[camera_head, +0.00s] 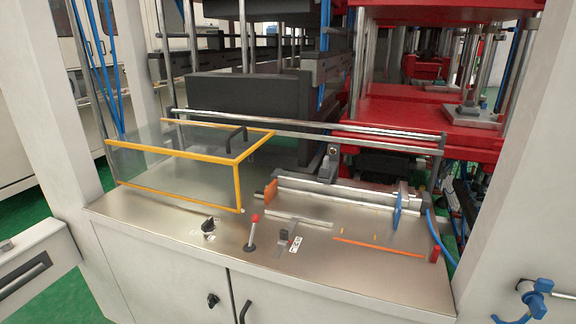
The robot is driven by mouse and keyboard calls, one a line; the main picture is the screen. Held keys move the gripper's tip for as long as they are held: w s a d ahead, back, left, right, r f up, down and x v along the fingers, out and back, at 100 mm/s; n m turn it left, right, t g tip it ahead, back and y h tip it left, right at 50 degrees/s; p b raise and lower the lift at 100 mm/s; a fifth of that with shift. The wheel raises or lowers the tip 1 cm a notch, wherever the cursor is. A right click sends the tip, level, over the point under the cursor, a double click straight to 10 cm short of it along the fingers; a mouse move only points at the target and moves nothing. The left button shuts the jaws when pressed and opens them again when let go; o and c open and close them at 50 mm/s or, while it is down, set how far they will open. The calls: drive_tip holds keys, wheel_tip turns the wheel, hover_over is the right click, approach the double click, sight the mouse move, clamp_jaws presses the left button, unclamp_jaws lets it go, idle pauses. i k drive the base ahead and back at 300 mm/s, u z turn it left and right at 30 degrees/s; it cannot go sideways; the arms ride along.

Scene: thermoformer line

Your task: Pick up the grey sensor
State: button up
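Another grey piece (330,163) stands farther back by the rail. My gripper does not show in this view.
A yellow-framed clear guard (237,187) covers the left of the top. A lever with a red knob (253,232) and a black knob (208,227) stand left of the block. A cylinder (335,196) and a steel rail (300,130) run behind. The front strip is clear.

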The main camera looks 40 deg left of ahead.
sight(325, 166)
drive_tip(key=u, duration=1.7)
drive_tip(key=i, duration=0.5)
drive_tip(key=u, duration=0.5)
drive_tip(key=i, duration=1.05)
drive_tip(key=z, duration=0.5)
